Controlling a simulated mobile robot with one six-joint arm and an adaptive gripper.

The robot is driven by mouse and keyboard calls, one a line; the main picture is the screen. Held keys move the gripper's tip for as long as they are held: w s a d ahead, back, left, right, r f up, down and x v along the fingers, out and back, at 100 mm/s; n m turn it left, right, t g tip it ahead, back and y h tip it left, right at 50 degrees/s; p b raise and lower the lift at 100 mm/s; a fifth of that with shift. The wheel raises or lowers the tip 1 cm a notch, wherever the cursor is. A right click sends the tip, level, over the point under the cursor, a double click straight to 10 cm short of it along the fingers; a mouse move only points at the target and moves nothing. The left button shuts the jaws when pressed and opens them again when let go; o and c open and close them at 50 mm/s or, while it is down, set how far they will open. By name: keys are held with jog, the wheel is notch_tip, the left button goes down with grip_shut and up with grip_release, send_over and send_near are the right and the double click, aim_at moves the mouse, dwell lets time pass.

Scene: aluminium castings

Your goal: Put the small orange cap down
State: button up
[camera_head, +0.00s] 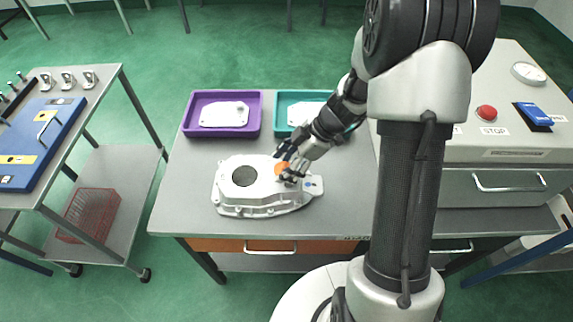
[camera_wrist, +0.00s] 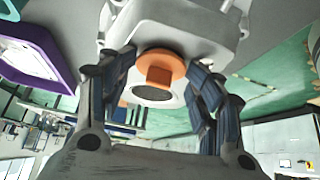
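The small orange cap (camera_wrist: 162,67) is a flat round disc with a raised knob. In the wrist view it sits between the two dark fingers of my gripper (camera_wrist: 162,68), which appear to meet its rim on both sides. In the head view the orange cap (camera_head: 282,168) shows at the tips of my gripper (camera_head: 289,165), over the right part of the silver casting (camera_head: 262,206). The fingers partly hide it. I cannot tell whether the cap touches the casting.
A purple tray (camera_head: 187,116) and a teal tray (camera_head: 279,112), each with a pale part inside, stand at the back of the grey table (camera_head: 182,185). A red button (camera_head: 486,113) is on the bench at right. The table's left front is clear.

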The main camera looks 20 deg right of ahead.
jog(key=shift+o, duration=0.9)
jog(key=shift+s+d+f, duration=0.1)
jog(key=shift+s+f, duration=0.05)
jog(key=shift+f, duration=0.6)
jog(key=shift+d, duration=0.1)
jog(key=shift+r, duration=0.1)
jog(key=shift+r, duration=0.15)
